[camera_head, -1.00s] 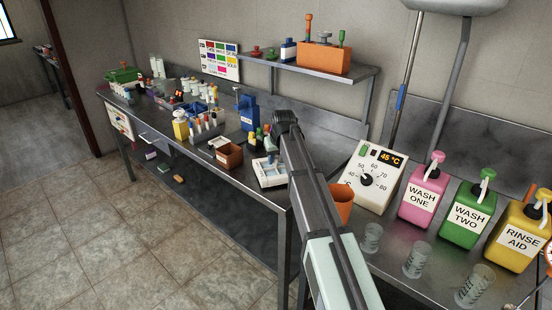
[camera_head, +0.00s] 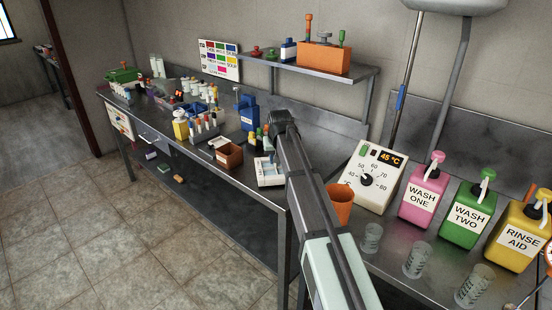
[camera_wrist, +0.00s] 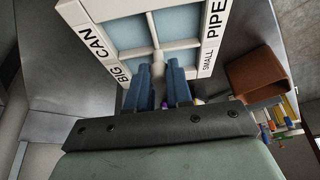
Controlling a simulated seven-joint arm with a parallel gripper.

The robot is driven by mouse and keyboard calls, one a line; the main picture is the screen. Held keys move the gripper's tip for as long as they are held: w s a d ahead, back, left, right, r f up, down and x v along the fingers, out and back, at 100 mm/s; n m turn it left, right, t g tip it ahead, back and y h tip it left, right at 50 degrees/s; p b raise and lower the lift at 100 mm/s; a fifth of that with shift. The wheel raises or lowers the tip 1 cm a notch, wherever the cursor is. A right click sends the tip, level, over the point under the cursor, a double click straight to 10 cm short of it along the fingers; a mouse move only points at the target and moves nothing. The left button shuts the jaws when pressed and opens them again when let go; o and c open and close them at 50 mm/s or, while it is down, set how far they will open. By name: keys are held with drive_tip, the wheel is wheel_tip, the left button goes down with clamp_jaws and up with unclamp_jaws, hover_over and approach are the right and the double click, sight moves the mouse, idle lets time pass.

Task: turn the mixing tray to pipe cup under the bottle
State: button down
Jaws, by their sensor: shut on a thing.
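The mixing tray (camera_head: 264,181) is white with pale blue compartments and lies on the metal bench, partly hidden behind my arm in the head view. In the wrist view the tray (camera_wrist: 104,11) fills the top, with cross-shaped dividers and labels reading BIG, CAN, SMALL and PIPE. My gripper (camera_wrist: 158,70) has its blue fingers shut on the pale upright post at the tray's middle. A blue bottle (camera_head: 248,114) stands behind the tray; I cannot tell which compartment lies under a bottle.
A brown open box (camera_head: 229,157) stands left of the tray; it also shows in the wrist view (camera_wrist: 256,76). Small coloured bottles (camera_head: 206,124) stand further left. An orange cup (camera_head: 341,206) and the temperature box (camera_head: 372,178) stand right of my arm.

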drive_tip(key=shift+m+h, duration=0.6)
drive_tip(key=shift+m, duration=1)
drive_tip(key=c, duration=1)
unclamp_jaws()
drive_tip(key=shift+r, duration=0.1)
drive_tip(key=v, duration=1.3)
drive_tip(key=shift+s+r, duration=0.2)
drive_tip(key=shift+r, duration=0.1)
drive_tip(key=shift+a, duration=0.1)
